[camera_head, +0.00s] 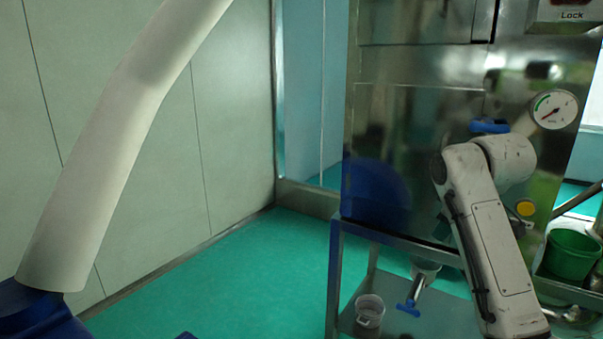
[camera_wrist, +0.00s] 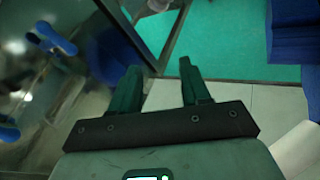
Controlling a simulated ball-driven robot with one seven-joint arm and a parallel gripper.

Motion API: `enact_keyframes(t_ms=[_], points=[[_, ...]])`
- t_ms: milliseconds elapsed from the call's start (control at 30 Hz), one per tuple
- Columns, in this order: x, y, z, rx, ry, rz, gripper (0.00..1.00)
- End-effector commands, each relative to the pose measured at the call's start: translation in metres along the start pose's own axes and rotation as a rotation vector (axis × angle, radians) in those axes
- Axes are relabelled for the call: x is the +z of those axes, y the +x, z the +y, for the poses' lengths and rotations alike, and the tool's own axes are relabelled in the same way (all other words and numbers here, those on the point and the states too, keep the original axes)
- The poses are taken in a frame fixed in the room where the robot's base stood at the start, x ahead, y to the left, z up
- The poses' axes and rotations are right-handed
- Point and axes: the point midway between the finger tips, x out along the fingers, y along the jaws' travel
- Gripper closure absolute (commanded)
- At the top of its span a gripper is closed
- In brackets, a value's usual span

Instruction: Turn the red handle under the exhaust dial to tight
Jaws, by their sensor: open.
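A round white dial (camera_head: 553,108) with a green arc is on the upper right of the steel cabinet (camera_head: 400,120) in the head view. I cannot read its label. No red handle shows in either view; the area below the dial is partly covered by my arm. In the wrist view, my gripper (camera_wrist: 160,68) is open with nothing between its dark green fingers. In the head view the gripper is hidden behind my arm. A blue handle (camera_wrist: 52,38) shows left of the fingers in the wrist view, apart from them.
A yellow knob (camera_head: 525,208) sits below the dial. A blue handle (camera_head: 408,308) is on a low outlet beside a clear cup (camera_head: 369,311). A green bucket (camera_head: 573,252) stands at right. A thick white pipe (camera_head: 120,140) crosses the left. Green floor (camera_head: 230,275) is clear between.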

Motion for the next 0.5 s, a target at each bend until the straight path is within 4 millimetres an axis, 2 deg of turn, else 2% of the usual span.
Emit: enact_keyframes(t_ms=[33, 200, 400, 500], points=[[0.013, 0.022, -0.026, -0.032, 0.03, -0.003, 0.53], [0.058, 0.072, -0.1, -0.109, 0.146, -0.022, 0.53], [0.121, 0.11, -0.187, -0.183, 0.286, -0.069, 0.53], [0.156, 0.121, -0.229, -0.211, 0.359, -0.102, 0.53]])
